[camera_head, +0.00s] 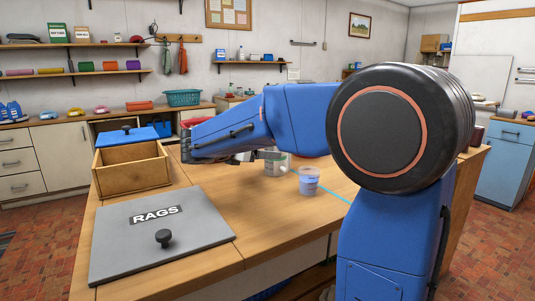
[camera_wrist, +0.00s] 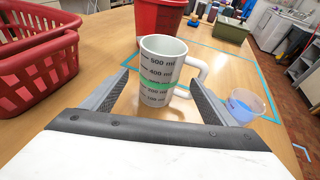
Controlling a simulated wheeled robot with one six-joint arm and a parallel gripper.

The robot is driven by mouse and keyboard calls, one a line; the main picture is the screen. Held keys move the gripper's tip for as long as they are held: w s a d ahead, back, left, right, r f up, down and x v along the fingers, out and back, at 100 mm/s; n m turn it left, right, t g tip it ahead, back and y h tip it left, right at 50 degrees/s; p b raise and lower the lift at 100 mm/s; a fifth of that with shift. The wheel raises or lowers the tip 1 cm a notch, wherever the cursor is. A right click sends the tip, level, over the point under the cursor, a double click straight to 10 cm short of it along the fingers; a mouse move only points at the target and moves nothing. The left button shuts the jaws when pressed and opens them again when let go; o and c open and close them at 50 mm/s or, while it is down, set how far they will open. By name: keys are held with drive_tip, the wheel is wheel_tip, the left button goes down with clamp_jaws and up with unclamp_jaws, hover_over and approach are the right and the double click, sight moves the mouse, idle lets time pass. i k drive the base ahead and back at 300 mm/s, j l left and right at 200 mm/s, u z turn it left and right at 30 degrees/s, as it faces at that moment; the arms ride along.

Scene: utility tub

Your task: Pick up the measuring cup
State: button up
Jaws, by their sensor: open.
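The measuring cup (camera_wrist: 163,58) stands upright on the wooden table in the wrist view, white with dark ml marks, a green band and a white handle on its right. In the head view a pale cup (camera_head: 277,166), probably the same one, is partly hidden by my arm. My gripper (camera_wrist: 161,82) is open and empty. Its two fingers show left and right of the cup's lower part in the wrist view. I cannot tell exactly how far the cup is between them. In the head view my gripper (camera_head: 238,158) is low over the table.
A translucent tub with blue contents (camera_wrist: 243,106) stands right of the right finger. A red basket (camera_wrist: 38,45) is at left and a red bucket (camera_wrist: 160,17) stands close behind the cup. A wooden box (camera_head: 131,174) and a RAGS lid (camera_head: 200,236) occupy the table's left.

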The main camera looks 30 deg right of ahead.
sight(309, 176)
drive_tip(key=k, duration=1)
